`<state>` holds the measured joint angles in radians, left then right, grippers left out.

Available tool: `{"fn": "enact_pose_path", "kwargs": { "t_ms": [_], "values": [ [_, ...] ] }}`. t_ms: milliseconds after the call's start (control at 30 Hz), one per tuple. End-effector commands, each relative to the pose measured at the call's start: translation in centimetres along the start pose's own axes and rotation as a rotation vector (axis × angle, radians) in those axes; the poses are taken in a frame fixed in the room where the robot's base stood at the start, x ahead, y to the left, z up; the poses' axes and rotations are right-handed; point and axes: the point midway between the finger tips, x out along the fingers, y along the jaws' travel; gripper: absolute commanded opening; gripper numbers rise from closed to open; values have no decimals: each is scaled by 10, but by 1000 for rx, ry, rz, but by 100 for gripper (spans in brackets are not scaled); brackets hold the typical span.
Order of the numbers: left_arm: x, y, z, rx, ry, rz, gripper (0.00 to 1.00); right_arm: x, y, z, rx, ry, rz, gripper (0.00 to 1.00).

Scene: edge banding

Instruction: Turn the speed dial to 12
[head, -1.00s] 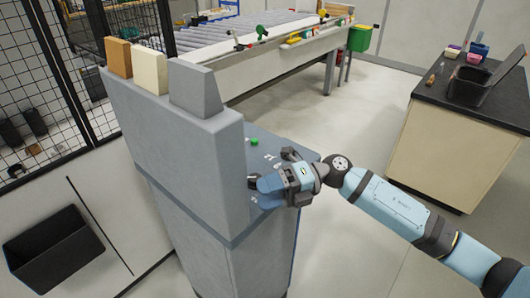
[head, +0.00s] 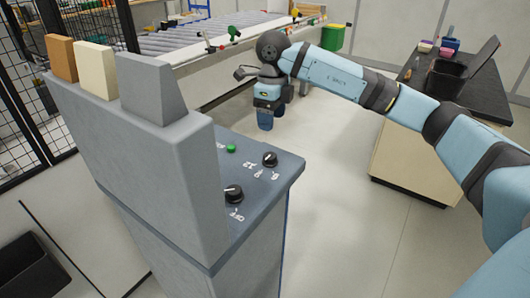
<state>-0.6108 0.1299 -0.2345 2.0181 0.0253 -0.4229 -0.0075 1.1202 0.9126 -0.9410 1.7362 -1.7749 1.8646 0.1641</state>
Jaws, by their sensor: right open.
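The grey control panel (head: 258,190) carries two black round dials with white marks. The near dial (head: 233,193) sits at the front left of the panel. The far dial (head: 270,159) sits further back to the right. White numerals around them are too small to read surely, and I cannot tell which one is the speed dial. My right gripper (head: 265,121) is open, points down and hangs beyond the panel's far edge, apart from both dials. My left gripper is not in view.
A green button (head: 231,148) is on the panel near the far dial. A tall grey housing (head: 160,165) with three blocks on top rises left of the panel. A roller conveyor (head: 210,40) stands behind, and a dark-topped cabinet (head: 400,165) at right. Open floor lies between.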

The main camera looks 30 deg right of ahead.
Motion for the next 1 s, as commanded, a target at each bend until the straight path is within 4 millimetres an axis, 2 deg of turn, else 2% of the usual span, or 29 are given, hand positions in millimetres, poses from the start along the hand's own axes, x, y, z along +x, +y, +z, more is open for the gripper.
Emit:
{"fn": "enact_pose_path", "kwargs": {
  "t_ms": [300,500,700,967,1000],
  "values": [
    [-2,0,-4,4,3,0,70,69,1,0,-2,2,4,65],
    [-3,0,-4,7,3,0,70,100,1,0,-2,0,3,65],
    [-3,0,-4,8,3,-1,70,114,1,0,-2,-1,3,65],
    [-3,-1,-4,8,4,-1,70,115,1,1,-2,-2,3,65],
    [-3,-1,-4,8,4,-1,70,115,1,1,-2,-2,3,61]
  ]
}}
